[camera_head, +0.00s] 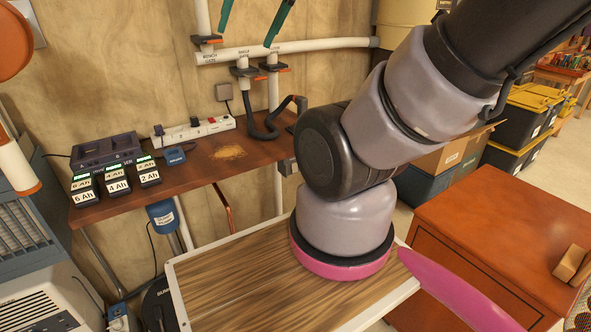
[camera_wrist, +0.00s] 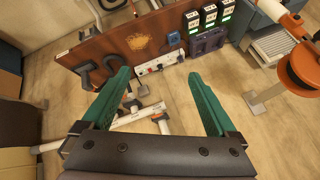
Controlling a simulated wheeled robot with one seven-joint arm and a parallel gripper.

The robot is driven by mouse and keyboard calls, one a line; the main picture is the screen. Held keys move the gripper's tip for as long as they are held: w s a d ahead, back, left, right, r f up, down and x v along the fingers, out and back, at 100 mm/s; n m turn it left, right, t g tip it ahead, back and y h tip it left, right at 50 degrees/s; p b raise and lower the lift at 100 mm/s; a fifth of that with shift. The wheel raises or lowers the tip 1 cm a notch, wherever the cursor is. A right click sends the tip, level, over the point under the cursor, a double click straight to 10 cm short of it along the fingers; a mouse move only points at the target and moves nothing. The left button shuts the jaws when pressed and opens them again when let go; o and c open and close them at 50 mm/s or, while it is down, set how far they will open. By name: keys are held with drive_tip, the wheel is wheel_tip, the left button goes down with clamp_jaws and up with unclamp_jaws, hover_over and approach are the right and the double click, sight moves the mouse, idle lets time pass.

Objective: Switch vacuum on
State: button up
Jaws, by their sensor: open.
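My gripper (camera_head: 244,38) shows as two teal fingers at the top of the head view, in front of the wall near the white pipes. In the wrist view my gripper (camera_wrist: 159,73) is open, fingers wide apart, with nothing between them. I cannot tell for sure which thing is the vacuum. A black hose (camera_head: 262,128) hangs from the white pipe (camera_head: 285,49) to the wooden shelf (camera_head: 207,172). A blue canister (camera_head: 163,216) hangs under the shelf, and a black round thing (camera_head: 158,308) stands low, partly hidden. No switch is clearly readable.
The shelf holds a white power strip (camera_head: 193,130), a small blue box (camera_head: 174,156), several labelled batteries (camera_head: 116,182) and a sawdust pile (camera_head: 229,152). A white-edged wooden top (camera_head: 222,290) lies in front. A reddish cabinet (camera_head: 480,235) stands at right.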

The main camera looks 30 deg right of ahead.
drive_tip(key=shift+w+d, duration=0.1)
drive_tip(key=shift+w, duration=0.05)
drive_tip(key=c, duration=0.5)
drive_tip(key=shift+w+d+f+n+h, duration=0.25)
drive_tip(key=shift+w+d+f, duration=0.1)
drive_tip(key=shift+w+d, duration=0.2)
drive_tip(key=shift+w+d+f+n+h, duration=0.25)
drive_tip(key=shift+w+d+f, duration=0.15)
drive_tip(key=shift+w, duration=0.2)
clamp_jaws()
drive_tip(key=w+d+f+n+g+h, duration=0.3)
drive_tip(key=w+d+f+n, duration=0.7)
drive_tip(key=w+d+f, duration=0.45)
drive_tip(key=d+f+n, duration=0.2)
drive_tip(key=f+n, duration=0.2)
drive_tip(key=f, duration=0.4)
drive_tip(key=s+d+f+n+y, duration=0.1)
drive_tip(key=d+f+n, duration=0.2)
drive_tip(key=f, duration=0.6)
drive_tip(key=d+f+n+y, duration=0.1)
drive_tip(key=d+f+n, duration=0.2)
drive_tip(key=f, duration=0.5)
drive_tip(key=shift+s+d+f+n, duration=0.25)
drive_tip(key=shift+f+n, duration=0.15)
drive_tip(key=shift+n, duration=0.4)
